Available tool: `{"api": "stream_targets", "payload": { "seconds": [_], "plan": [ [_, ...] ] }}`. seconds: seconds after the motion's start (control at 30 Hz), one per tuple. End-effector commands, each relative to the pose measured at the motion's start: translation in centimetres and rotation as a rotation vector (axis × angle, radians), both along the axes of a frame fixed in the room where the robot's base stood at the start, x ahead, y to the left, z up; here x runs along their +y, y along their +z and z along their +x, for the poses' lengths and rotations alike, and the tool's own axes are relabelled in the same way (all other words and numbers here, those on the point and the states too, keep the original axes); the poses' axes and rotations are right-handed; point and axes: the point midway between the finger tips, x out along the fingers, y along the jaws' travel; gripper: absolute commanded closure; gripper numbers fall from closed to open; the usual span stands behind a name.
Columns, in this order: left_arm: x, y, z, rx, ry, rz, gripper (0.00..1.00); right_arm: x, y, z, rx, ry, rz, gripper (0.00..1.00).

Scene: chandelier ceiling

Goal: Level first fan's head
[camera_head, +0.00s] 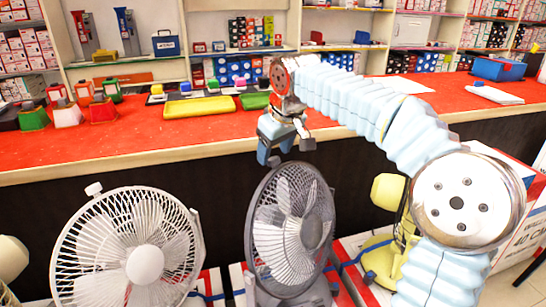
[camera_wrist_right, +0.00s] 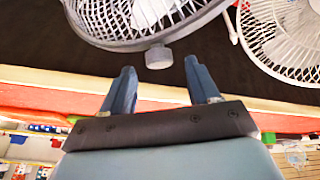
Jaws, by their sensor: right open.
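A grey fan (camera_head: 287,230) stands in the middle of the head view, with its round grille facing the camera and slightly left. In the right wrist view its grille (camera_wrist_right: 125,20) is cut off at the top, and a small round knob (camera_wrist_right: 158,57) sticks out from its rim. My right gripper (camera_head: 285,152) is open above the top of this fan. In the wrist view, the open fingers of the gripper (camera_wrist_right: 162,83) point toward the knob, which lies just beyond the tips and between them. I cannot tell the exact head tilt. My left gripper is out of view.
A white fan (camera_head: 128,250) stands to the left, also seen in the wrist view (camera_wrist_right: 285,35). A yellow fan (camera_head: 385,250) is partly hidden behind my right arm. A red-topped counter (camera_head: 120,145) with colourful goods runs behind the fans, below stocked shelves.

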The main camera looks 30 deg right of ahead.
Motion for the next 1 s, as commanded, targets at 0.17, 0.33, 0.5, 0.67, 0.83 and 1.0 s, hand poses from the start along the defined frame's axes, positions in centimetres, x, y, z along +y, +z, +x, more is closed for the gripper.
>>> {"api": "stream_targets", "payload": {
  "seconds": [0.17,0.33,0.5,0.67,0.83,1.0],
  "plan": [
    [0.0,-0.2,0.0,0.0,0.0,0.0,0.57,-0.1,-1.8,0.7,0.002,-0.001,0.0,0.39],
    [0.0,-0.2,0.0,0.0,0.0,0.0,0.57,-0.1,-2.1,0.9,-0.001,-0.001,0.001,0.39],
    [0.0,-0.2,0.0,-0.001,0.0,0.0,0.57,-0.1,-2.1,0.9,0.0,-0.001,0.0,0.39],
    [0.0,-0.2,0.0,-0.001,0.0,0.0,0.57,-0.1,-2.1,0.9,0.0,-0.001,0.0,0.64],
    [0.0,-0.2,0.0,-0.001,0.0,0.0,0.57,-0.1,-2.1,0.9,0.0,-0.001,0.0,0.9],
    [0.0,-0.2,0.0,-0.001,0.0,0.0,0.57,-0.1,-2.1,0.9,0.0,-0.001,0.0,1.0]
  ]
}}
